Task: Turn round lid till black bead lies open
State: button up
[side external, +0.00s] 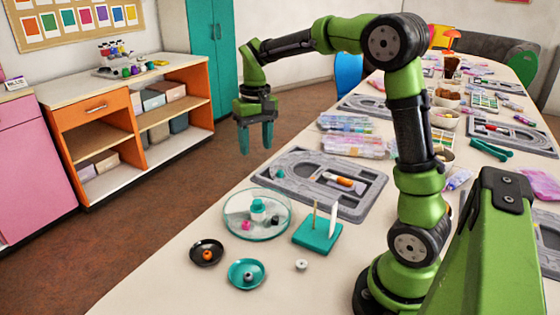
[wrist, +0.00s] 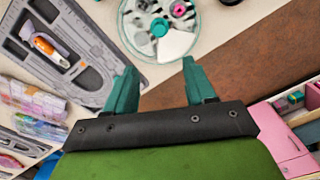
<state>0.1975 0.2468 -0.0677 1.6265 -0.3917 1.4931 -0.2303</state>
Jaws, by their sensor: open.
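A round, shallow clear dish (side external: 233,229) stands on the table, with a teal knob (side external: 258,206) at its centre. A pink bead (side external: 246,225) and a dark bead (side external: 275,219) show in it. In the wrist view the round lid shows a white wedge (wrist: 176,44) beside its teal knob (wrist: 160,27), grey and dark patches, and a pink bead (wrist: 179,9). I cannot tell whether the dark bead is covered or in the lid's opening. My gripper (side external: 256,140) is open and empty, raised above and apart from the dish; its fingers also show in the wrist view (wrist: 158,76).
A black saucer (side external: 194,250) with an orange bead and a teal saucer (side external: 234,276) with a grey bead lie in front. A white bead (side external: 301,265) and a teal peg stand (side external: 317,237) are nearby. A grey bead board (side external: 368,198) lies behind the dish.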

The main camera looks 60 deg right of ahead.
aim_at(258, 201)
jog(key=s+a+r+n+t+y, duration=0.1)
jog(key=s+a+r+t, duration=0.2)
jog(key=s+a+t, duration=0.4)
jog(key=shift+s+a+y, duration=0.4)
jog(key=shift+s+a, duration=2.65)
jog(key=shift+s, duration=1.5)
jog(key=shift+c, duration=0.2)
